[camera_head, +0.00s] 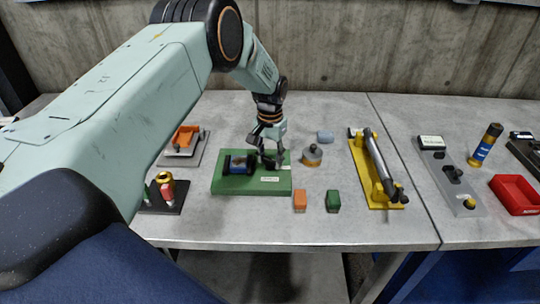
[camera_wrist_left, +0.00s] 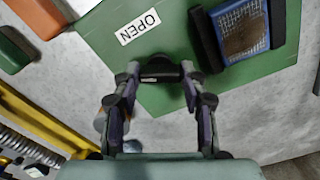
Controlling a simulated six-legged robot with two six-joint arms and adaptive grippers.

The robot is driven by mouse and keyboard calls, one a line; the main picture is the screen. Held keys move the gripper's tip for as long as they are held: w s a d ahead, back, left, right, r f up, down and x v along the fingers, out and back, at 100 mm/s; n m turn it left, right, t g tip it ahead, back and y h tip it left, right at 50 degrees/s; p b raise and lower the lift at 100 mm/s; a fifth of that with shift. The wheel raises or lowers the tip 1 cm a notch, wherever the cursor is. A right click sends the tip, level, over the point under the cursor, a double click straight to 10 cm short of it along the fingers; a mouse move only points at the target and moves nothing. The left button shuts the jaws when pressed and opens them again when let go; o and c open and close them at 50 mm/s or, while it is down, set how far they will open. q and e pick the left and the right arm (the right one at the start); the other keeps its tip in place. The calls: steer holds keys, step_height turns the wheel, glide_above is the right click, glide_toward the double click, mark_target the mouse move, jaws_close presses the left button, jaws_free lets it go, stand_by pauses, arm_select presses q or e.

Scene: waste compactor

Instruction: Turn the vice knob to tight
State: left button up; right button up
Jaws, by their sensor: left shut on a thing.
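The vice sits on a green base plate (camera_head: 228,186) in the middle of the table. Its black jaws stand on either side of a blue block with a meshed, brownish face (camera_wrist_left: 243,30). My left gripper (camera_head: 268,157) reaches down from above onto the right part of the plate. In the left wrist view its two fingers are shut on the black vice knob (camera_wrist_left: 160,72), one on each side. A white label reading OPEN (camera_wrist_left: 138,27) lies on the plate beside the knob. The fingers partly hide the knob in the head view. My right gripper is not in view.
An orange block (camera_head: 300,201) and a green block (camera_head: 333,201) stand in front of the plate. A round grey-and-orange container (camera_head: 312,155) is just right of it. A yellow fixture with a grey lever (camera_head: 378,170) is further right, then a red tray (camera_head: 516,195).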

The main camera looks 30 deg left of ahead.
mark_target(270, 158)
arm_select(q)
steer(key=n, duration=0.5)
steer(key=shift+w+r+n+p, duration=0.3)
steer(key=shift+w+p, duration=0.05)
steer(key=shift+a, duration=0.1)
stand_by(0.4)
steer(key=o, duration=1.1)
steer(key=shift+s+f, duration=0.15)
steer(key=shift+s, duration=0.1)
steer(key=shift+o, duration=0.2)
step_height(270, 158, up, 12)
